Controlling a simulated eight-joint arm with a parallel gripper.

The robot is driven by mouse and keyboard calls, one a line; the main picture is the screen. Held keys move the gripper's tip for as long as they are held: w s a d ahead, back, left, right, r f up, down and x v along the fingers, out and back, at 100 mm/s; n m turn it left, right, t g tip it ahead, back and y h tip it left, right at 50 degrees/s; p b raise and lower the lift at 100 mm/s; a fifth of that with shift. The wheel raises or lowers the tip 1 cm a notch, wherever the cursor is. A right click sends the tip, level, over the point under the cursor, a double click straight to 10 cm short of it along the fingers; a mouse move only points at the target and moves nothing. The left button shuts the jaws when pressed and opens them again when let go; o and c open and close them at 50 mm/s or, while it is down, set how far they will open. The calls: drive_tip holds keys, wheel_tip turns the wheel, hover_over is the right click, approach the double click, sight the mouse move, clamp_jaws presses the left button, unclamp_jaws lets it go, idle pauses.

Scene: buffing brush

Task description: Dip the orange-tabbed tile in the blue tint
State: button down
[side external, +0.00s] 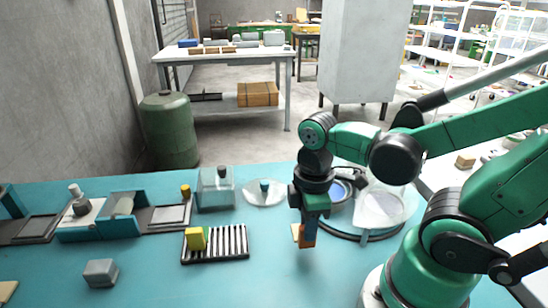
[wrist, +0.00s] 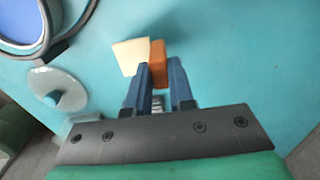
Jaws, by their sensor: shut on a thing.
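My gripper (side external: 308,228) points down and is shut on the orange tab (side external: 308,240) of a cream tile (side external: 296,233). In the wrist view the tab (wrist: 157,50) sits between the blue fingertips (wrist: 158,74), with the cream tile (wrist: 129,55) sticking out to the left. The tile hangs over bare table, apart from the dishes. The blue tint (side external: 340,191) lies in a round dark-rimmed dish behind my gripper, partly hidden by it. In the wrist view the blue dish (wrist: 22,20) is at the upper left, cut by the frame edge.
A slotted rack (side external: 225,246) holds a yellow-tabbed tile (side external: 196,238) to the left. A clear disc with a teal knob (side external: 264,189) and a clear box (side external: 215,192) stand behind it. A glass vessel (side external: 385,207) stands right of the tint. The front middle of the table is clear.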

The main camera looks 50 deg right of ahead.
drive_tip(key=shift+r, duration=0.85)
drive_tip(key=w+d+m, duration=0.3)
drive_tip(key=d+m, duration=0.1)
drive_tip(key=d, duration=0.9)
drive_tip(key=shift+d+r+m, duration=0.3)
drive_tip(key=shift+d, duration=0.1)
drive_tip(key=shift+f, duration=0.15)
drive_tip(key=shift+f, duration=1.75)
